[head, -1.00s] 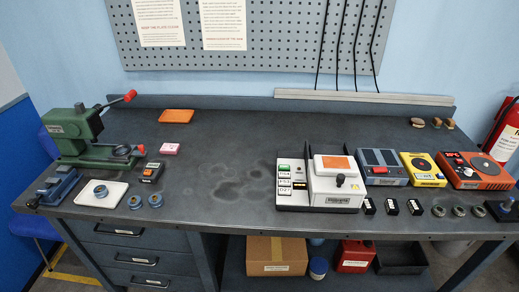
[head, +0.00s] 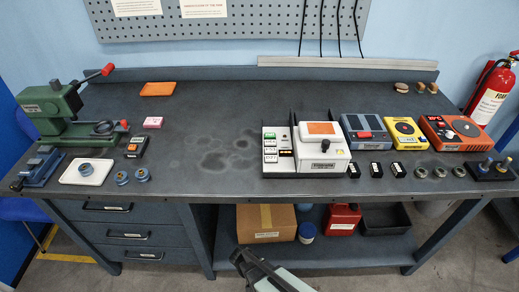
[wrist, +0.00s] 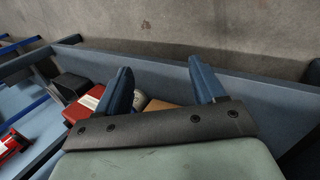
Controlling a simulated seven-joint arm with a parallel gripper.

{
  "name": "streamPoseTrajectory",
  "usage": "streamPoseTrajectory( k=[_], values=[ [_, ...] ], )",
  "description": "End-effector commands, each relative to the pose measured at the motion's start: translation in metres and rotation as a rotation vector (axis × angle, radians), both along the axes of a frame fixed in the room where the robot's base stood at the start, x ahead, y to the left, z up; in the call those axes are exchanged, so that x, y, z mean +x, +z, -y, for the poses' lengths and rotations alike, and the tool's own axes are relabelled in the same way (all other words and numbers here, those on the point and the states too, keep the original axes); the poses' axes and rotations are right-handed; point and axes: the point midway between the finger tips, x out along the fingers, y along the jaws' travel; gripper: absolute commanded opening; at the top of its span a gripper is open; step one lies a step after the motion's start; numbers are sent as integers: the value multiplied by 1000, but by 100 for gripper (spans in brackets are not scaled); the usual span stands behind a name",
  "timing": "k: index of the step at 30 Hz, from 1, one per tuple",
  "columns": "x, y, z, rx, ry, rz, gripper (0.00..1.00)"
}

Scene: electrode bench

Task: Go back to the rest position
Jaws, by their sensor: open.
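My gripper (head: 241,257) shows at the bottom middle of the head view, in front of the bench and below its top, near the lower shelf. In the wrist view my gripper (wrist: 160,80) has its two blue fingers spread apart with nothing between them. The bench (head: 225,110) stands ahead with its items on top, and my gripper touches none of them.
The lower shelf (head: 345,252) holds a cardboard box (head: 266,222), a blue-and-white jar (head: 307,232), a red container (head: 343,219) and a dark bin (head: 387,217). Drawers (head: 125,234) are at left. A red fire extinguisher (head: 492,92) stands at right.

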Motion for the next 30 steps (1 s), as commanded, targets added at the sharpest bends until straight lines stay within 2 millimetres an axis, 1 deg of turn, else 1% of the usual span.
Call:
streamPoseTrajectory(
  k=[1,6,9,15,19,24,27,30],
  values=[
    [-11,4,19,6,-23,-39,69],
    [-42,10,62,49,-72,-168,69],
    [-62,14,83,85,-101,-240,69],
    [-104,26,116,182,-153,-370,69],
    [-132,35,131,261,-184,-442,69],
    [-162,47,142,366,-215,-512,69],
    [-174,52,144,414,-226,-536,69],
    [-182,55,145,448,-232,-550,69]
  ],
)
